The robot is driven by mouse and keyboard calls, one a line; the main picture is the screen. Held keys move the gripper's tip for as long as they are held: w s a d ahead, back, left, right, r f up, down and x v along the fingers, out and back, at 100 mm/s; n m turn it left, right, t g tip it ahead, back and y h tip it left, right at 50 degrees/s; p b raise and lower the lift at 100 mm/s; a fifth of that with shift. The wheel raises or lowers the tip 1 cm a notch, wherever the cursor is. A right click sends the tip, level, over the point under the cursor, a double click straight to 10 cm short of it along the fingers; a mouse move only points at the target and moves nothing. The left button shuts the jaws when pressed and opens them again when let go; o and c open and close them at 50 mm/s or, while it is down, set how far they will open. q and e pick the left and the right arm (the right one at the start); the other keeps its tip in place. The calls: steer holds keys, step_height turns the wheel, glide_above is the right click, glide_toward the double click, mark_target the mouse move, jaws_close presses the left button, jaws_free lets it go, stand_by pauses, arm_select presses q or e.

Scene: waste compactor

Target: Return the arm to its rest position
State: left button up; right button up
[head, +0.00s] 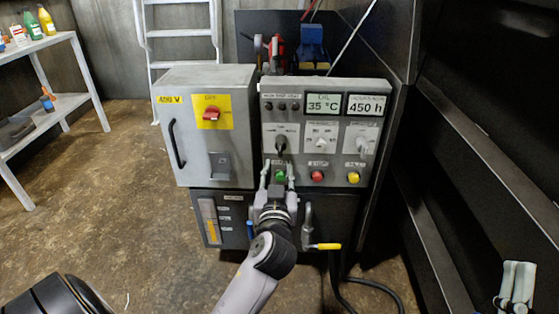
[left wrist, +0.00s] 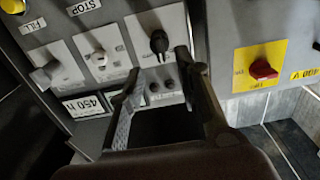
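My left gripper (head: 278,172) reaches up from the bottom of the head view to the grey control panel (head: 268,140). Its two fingers are apart, on either side of the green button (head: 280,176), with nothing seen between them. In the left wrist view the fingers of this gripper (left wrist: 158,75) are also spread, and the panel appears upside down. A black selector knob (left wrist: 159,42) shows beyond the fingertips. Contact with the panel cannot be told. Pale fingers of what looks like my right gripper (head: 516,283) show at the lower right edge; their opening is unclear.
The panel has a red button (head: 317,176) and a yellow button (head: 353,177). Left of it is a cabinet with a red switch (head: 211,114) and a black handle (head: 176,144). A yellow-handled valve (head: 325,246) sits below. A white shelf (head: 62,106) stands left; dark metal walls are right.

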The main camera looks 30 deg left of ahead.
arm_select(q)
steer(key=shift+v, duration=1)
